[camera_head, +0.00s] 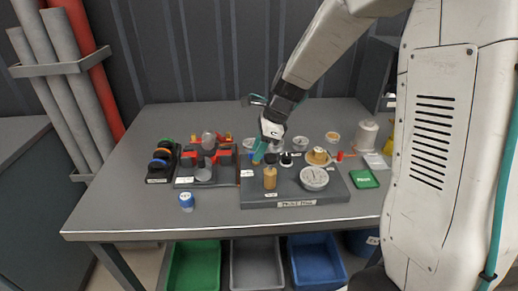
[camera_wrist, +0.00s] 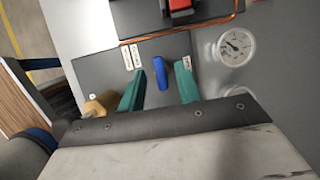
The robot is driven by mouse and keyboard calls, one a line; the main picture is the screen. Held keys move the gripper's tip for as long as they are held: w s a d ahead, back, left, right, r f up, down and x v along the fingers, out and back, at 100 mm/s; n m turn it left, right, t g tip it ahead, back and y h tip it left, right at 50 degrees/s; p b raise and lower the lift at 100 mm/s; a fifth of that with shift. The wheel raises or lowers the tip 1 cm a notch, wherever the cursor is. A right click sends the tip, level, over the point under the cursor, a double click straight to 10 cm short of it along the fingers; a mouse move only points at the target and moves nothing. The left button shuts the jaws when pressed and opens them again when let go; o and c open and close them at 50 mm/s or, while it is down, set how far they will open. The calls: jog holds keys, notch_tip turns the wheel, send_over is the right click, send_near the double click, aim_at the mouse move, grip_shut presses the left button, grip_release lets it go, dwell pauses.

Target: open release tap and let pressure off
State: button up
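A small blue handle (camera_wrist: 161,75), which looks like the tap lever, shows between the fingers, with a gap on each side. I cannot tell how deep the fingertips reach beside it. Two white labels lie just beyond it. A round white gauge (camera_wrist: 236,47) is to the right of the fingers. In the head view, my gripper largely hides the blue handle.
A tan cylinder (camera_head: 270,178) stands on the board close to my gripper. A larger gauge (camera_head: 314,179) is at its front right. A blue-and-white can (camera_head: 186,201) and a red-and-grey unit (camera_head: 205,163) are to the left. A green block (camera_head: 363,179) is to the right.

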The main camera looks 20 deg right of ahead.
jog(key=shift+f, duration=0.2)
grip_shut()
jog(key=shift+d, duration=0.1)
